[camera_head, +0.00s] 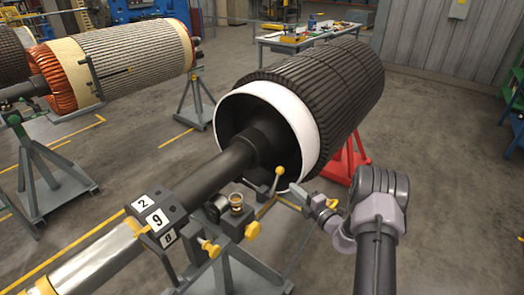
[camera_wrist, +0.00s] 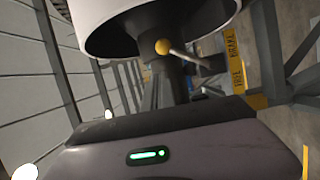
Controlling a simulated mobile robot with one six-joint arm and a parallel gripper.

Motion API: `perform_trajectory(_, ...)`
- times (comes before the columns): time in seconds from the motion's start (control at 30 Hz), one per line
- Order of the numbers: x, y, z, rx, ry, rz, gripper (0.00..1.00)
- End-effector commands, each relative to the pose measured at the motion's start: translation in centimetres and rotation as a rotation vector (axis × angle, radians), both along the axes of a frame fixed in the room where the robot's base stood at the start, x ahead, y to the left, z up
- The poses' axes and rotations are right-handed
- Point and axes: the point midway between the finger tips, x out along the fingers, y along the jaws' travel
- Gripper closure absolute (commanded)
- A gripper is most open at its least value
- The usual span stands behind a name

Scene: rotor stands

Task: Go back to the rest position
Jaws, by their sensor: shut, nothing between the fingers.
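My gripper (camera_head: 291,198) is at the end of my arm, low in front of the large dark rotor (camera_head: 335,85), and looks shut and empty. Its fingertips are small in the head view. A lever with a yellow ball knob (camera_head: 279,171) stands just beyond and left of the gripper; I cannot tell if they touch. In the wrist view the yellow knob (camera_wrist: 162,46) and its pale rod show above a dark housing with a green light (camera_wrist: 148,155). The fingers do not show there.
A grey stand carries the rotor shaft (camera_head: 205,178), with a numbered block (camera_head: 157,218) and a small brass-coloured cup (camera_head: 236,201). A red stand (camera_head: 347,163) supports the rotor. A second rotor (camera_head: 125,60) is at left. A yellow brake label (camera_wrist: 234,62) shows. Floor at right is clear.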

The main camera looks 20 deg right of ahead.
Motion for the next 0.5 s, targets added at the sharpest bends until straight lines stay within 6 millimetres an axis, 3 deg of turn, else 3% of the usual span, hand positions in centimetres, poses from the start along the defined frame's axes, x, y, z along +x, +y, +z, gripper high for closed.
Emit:
perform_trajectory(0.07, 0.2, 0.8, 0.8, -0.032, -0.008, 0.028, 1.00)
perform_trajectory(0.13, 0.6, 3.7, 3.2, -0.138, -0.033, 0.126, 1.00)
perform_trajectory(0.17, 0.6, 5.6, 4.7, -0.210, -0.053, 0.189, 1.00)
perform_trajectory(0.27, -1.5, 14.1, 10.2, -0.554, -0.165, 0.474, 1.00)
perform_trajectory(0.3, -3.4, 17.5, 12.1, -0.713, -0.229, 0.596, 1.00)
perform_trajectory(0.37, -7.3, 22.2, 14.4, -0.970, -0.349, 0.783, 1.00)
perform_trajectory(0.4, -10.5, 25.0, 15.5, -1.155, -0.448, 0.911, 1.00)
perform_trajectory(0.5, -19.4, 29.2, 16.5, -1.638, -0.748, 1.212, 1.00)
